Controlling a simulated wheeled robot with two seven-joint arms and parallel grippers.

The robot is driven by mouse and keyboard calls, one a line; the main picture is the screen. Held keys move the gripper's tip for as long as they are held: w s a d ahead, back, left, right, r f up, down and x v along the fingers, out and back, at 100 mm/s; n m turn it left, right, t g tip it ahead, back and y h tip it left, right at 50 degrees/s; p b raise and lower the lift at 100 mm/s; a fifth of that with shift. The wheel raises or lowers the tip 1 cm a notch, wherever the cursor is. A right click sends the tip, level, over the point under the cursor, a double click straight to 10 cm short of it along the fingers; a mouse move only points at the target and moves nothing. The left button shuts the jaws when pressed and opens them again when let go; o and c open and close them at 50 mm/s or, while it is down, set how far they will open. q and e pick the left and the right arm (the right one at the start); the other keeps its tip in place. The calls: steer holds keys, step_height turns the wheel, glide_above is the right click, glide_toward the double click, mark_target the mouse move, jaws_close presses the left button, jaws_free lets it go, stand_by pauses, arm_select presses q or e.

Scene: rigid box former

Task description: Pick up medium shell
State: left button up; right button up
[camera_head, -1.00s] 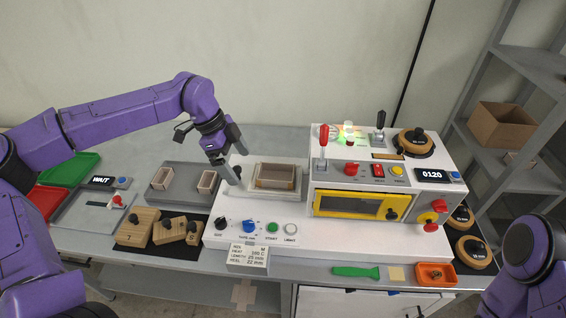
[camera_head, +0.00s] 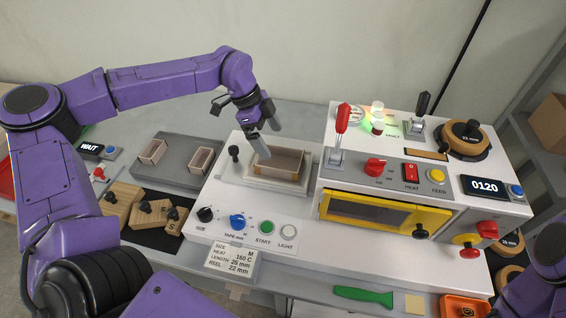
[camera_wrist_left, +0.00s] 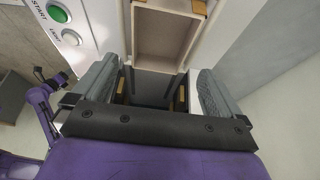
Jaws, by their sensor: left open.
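A tan open-topped shell (camera_head: 290,160), which I take to be the medium one, sits in the white machine's former at the centre of the head view. In the left wrist view the shell (camera_wrist_left: 160,38) lies just beyond the fingers, with brown patches at its corners. My left gripper (camera_head: 268,138) is at the shell's back left side in the head view, fingers pointing down. In the wrist view my left gripper (camera_wrist_left: 155,82) is open, with nothing between its fingers. Whether a finger touches the shell cannot be told. My right gripper is not in view.
Two smaller open shells (camera_head: 152,152) (camera_head: 201,160) stand on the grey tray (camera_head: 180,182) to the left. A black knob post (camera_head: 234,153) rises left of the former. The machine's taller block with a red lever (camera_head: 341,125) and yellow-framed window stands on the right.

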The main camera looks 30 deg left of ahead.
mark_target(284, 167)
arm_select(q)
steer(key=shift+x, duration=1.1)
steer(key=p+x, duration=0.1)
steer(key=x, duration=0.1)
steer(key=p+x, duration=0.1)
steer(key=x, duration=0.2)
steer(key=shift+a+f+p, duration=0.1)
steer(key=shift+a+p, duration=0.15)
steer(key=shift+p, duration=0.05)
steer(key=shift+f, duration=0.2)
steer(key=c, duration=0.7)
steer(key=shift+r, duration=0.15)
